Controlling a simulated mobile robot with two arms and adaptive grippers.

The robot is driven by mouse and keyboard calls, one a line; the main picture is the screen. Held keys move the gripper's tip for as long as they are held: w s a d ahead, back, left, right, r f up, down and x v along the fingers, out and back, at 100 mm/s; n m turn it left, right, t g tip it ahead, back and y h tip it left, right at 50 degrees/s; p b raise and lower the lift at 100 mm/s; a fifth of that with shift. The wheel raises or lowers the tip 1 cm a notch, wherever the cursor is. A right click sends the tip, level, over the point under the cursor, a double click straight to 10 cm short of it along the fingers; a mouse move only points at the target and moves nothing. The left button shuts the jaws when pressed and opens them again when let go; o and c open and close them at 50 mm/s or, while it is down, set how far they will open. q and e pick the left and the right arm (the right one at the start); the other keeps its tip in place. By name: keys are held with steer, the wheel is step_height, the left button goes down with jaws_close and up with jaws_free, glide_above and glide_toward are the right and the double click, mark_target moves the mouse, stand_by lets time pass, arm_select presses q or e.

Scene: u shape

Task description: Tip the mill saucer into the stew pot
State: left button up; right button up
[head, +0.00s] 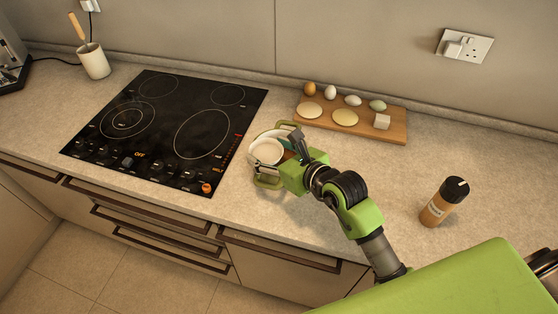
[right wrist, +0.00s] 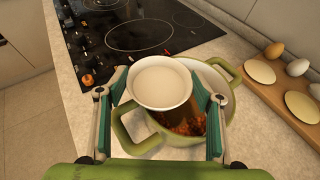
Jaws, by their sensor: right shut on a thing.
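The mill saucer (right wrist: 160,82) is a small pale round dish, held over the stew pot in the right wrist view. It looks close to level; I cannot tell what lies in it. In the head view the saucer (head: 267,151) shows just left of my right gripper (head: 282,150). My right gripper's two fingers (right wrist: 160,92) are shut on the saucer from both sides. The stew pot (right wrist: 216,80) has a pale rim, green handles and brown chunky stew inside; the saucer hides part of its opening. In the head view my gripper and the saucer mostly cover the pot (head: 266,182). My left gripper is not in view.
A black hob (head: 165,125) lies left of the pot. A wooden board (head: 393,135) with several eggs, flat rounds and a pale cube lies behind it. A brown bottle with a black cap (head: 440,207) stands at right. Counter between pot and bottle is clear.

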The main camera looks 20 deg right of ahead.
steer(key=shift+r, duration=0.15)
steer(key=a+r+p, duration=0.1)
steer(key=s+a+p, duration=0.1)
steer(key=p, duration=0.1)
steer(key=a+r+p, duration=0.1)
steer(key=shift+s+a+r, duration=0.25)
steer(key=shift+s+r, duration=0.1)
steer(key=shift+s, duration=0.05)
steer(key=shift+s+a+r+p, duration=0.15)
steer(key=shift+s+a+p, duration=0.15)
steer(key=shift+p, duration=0.55)
steer(key=shift+a, duration=0.15)
